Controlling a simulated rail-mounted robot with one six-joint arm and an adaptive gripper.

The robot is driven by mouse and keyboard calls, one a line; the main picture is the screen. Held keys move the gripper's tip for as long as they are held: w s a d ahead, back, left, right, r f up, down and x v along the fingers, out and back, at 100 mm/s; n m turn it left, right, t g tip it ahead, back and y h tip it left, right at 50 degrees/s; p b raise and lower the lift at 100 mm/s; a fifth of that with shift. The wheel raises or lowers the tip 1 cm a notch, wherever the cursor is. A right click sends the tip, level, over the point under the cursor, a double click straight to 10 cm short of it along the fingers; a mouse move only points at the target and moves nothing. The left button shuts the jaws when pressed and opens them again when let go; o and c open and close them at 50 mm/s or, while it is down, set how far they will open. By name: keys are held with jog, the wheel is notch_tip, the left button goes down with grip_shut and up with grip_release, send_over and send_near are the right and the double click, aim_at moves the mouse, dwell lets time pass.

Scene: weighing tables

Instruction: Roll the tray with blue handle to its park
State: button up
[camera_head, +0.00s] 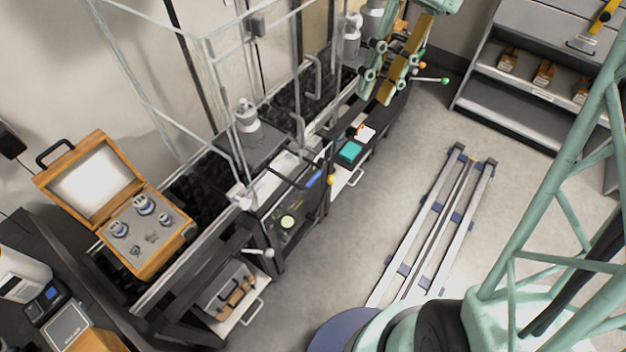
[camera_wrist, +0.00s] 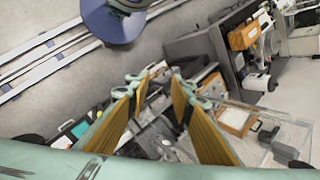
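A blue strip (camera_head: 314,178), seemingly the blue handle, shows at the front edge of the weighing table, near a yellow knob (camera_head: 330,180). Which tray it belongs to is hard to tell; a dark-framed shelf with a pale round item (camera_head: 288,221) is just below it. My gripper (camera_head: 385,72) is at the top of the head view, above the table's far end and apart from the blue strip. In the wrist view its two yellow-padded fingers (camera_wrist: 163,78) stand apart with nothing held between them. The tray's park cannot be made out for certain.
A pulled-out lower tray (camera_head: 247,312) holds a case at near left. Another tray (camera_head: 345,181) lies by a teal box (camera_head: 350,152). Clear glass-like panels with posts rise above the table. An open weight case (camera_head: 110,222) is at left. Floor rails (camera_head: 420,240) run right of the table.

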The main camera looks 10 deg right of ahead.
jog(key=w+f+g+y+b, duration=0.1)
jog(key=w+f+y, duration=0.3)
jog(key=f, duration=0.6)
jog(key=w+f+n+g+y+b, duration=0.1)
jog(key=w+f+g, duration=0.1)
jog(key=w+f, duration=0.5)
jog(key=w+f+g+y+b, duration=0.1)
jog(key=w+f+y, duration=0.2)
jog(key=f, duration=0.9)
jog(key=y, duration=0.2)
send_near(313, 179)
jog(key=f+v, duration=0.1)
jog(key=v, duration=0.3)
jog(key=shift+s+d+f+y, duration=0.1)
jog(key=shift+s+f+y, duration=0.15)
jog(key=shift+y, duration=0.15)
jog(key=shift+a, duration=0.2)
jog(key=shift+b+x, duration=1.05)
jog(key=shift+x, duration=5.65)
jog(key=shift+w+a, duration=0.1)
grip_shut()
